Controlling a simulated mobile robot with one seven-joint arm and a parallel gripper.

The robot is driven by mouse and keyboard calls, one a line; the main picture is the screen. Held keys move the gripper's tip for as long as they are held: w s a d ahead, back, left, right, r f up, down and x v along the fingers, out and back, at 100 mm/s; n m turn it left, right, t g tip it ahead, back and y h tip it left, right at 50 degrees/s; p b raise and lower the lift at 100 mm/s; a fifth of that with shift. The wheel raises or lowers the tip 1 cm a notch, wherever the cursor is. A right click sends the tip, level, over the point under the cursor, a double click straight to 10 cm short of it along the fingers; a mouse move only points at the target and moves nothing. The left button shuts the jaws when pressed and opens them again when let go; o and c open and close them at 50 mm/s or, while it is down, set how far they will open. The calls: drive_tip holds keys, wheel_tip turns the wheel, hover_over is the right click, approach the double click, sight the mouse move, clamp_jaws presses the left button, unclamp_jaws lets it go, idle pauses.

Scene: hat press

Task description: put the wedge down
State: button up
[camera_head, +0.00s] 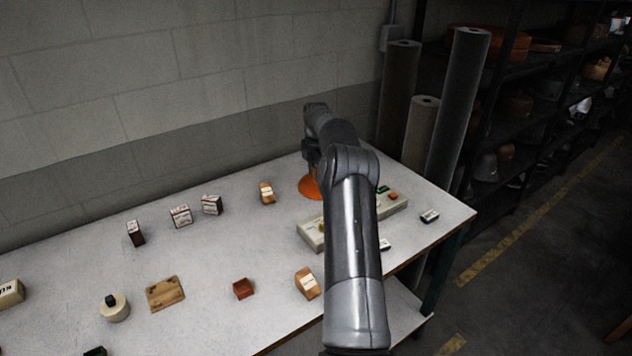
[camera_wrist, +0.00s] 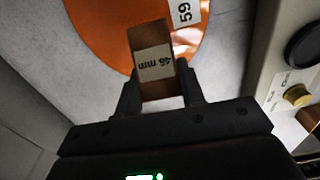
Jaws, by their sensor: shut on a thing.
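The wedge (camera_wrist: 151,45) is a brown wooden block with a white label reading "46 mm". In the wrist view it stands out between the fingers of my gripper (camera_wrist: 158,84), which is shut on it. Beyond the wedge is a rounded orange piece (camera_wrist: 95,28) with a white tag reading "59". I cannot tell whether the wedge touches it. In the head view the orange piece (camera_head: 310,187) shows beside my arm, on the grey table (camera_head: 205,255). My arm hides the gripper and the held wedge there.
A pale control box (camera_head: 312,238) with knobs lies partly behind my arm; it is at the right in the wrist view (camera_wrist: 268,60). Labelled wooden blocks stand at the back (camera_head: 267,193) and front (camera_head: 307,283). Several small boxes stand farther left. Rolls (camera_head: 458,100) stand behind the table's right end.

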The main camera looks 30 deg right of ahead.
drive_tip(key=shift+f, duration=2)
drive_tip(key=shift+f, duration=0.1)
drive_tip(key=o, duration=1)
